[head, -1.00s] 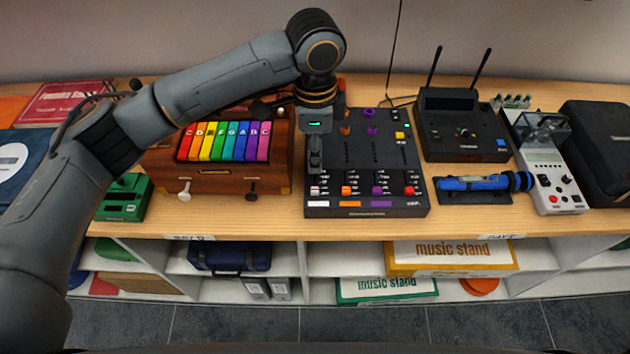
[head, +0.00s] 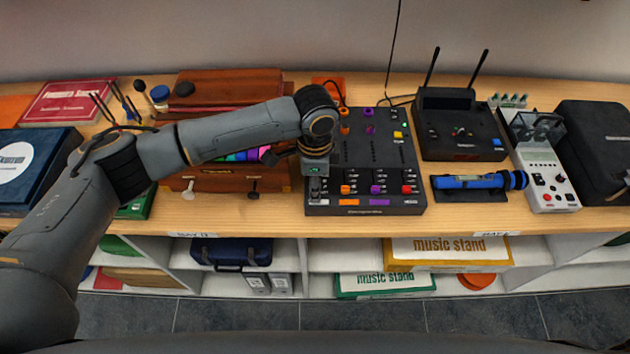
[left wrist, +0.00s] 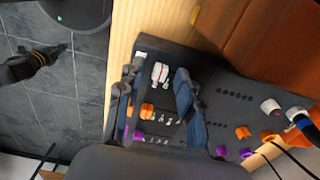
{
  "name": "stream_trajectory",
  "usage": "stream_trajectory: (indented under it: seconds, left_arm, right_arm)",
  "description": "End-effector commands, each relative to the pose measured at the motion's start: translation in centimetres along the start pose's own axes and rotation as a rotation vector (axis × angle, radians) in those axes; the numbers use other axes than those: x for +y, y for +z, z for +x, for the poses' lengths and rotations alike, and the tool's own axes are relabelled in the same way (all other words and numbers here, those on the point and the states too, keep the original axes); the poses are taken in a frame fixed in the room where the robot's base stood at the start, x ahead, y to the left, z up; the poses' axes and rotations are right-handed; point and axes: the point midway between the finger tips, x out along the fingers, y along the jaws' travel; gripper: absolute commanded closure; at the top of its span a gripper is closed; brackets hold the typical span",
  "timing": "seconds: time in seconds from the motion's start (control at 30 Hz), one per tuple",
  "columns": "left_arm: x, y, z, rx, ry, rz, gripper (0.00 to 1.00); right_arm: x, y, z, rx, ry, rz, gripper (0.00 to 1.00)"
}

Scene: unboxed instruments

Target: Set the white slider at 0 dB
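The black mixer (head: 380,150) lies on the wooden counter, with white, orange, purple and red channels along its front. My left gripper (head: 315,192) points down over the front left of the mixer, at the white channel, and hides the white slider in the head view. In the left wrist view the white slider (left wrist: 160,73) has a cap with a red line. My left gripper (left wrist: 157,80) is open there, one finger on each side of the cap, with gaps showing. The orange slider (left wrist: 147,110) is beside it. The dB marks are too small to read.
A wooden case with coloured bars (head: 225,180) stands close left of the mixer, partly under my left arm. A black device with two antennas (head: 460,130) and a blue tube on a black stand (head: 470,183) are at the right. Cables (left wrist: 290,150) lie at the mixer's back.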

Motion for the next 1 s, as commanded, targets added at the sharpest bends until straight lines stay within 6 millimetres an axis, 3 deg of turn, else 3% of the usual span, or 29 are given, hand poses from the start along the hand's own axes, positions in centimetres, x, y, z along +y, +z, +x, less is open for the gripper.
stream_trajectory:
  seconds: [0.03, 0.17, 0.43, 0.73, 1.0]
  left_arm:
    - [0.0, 0.0, 0.0, 0.0, 0.0, 0.0, 0.77]
    - [0.0, 0.0, 0.0, 0.0, 0.0, 0.0, 1.0]
    - [-0.1, 0.0, 0.0, 0.0, 0.0, -0.001, 1.0]
    - [-3.9, 0.0, 0.1, -0.001, -0.002, -0.005, 1.0]
    - [-4.5, 0.0, -0.1, 0.0, 0.0, -0.001, 1.0]
  right_arm:
    - [-0.1, 0.0, 0.0, 0.0, -0.001, 0.0, 1.0]
    - [-0.2, 0.0, 0.0, 0.0, -0.002, 0.001, 1.0]
    - [-0.3, 0.0, 0.1, 0.001, -0.004, 0.002, 1.0]
    - [-0.3, 0.1, 1.0, 0.001, -0.004, 0.002, 1.0]
    - [-0.3, 0.1, 1.0, 0.0, -0.004, 0.002, 1.0]
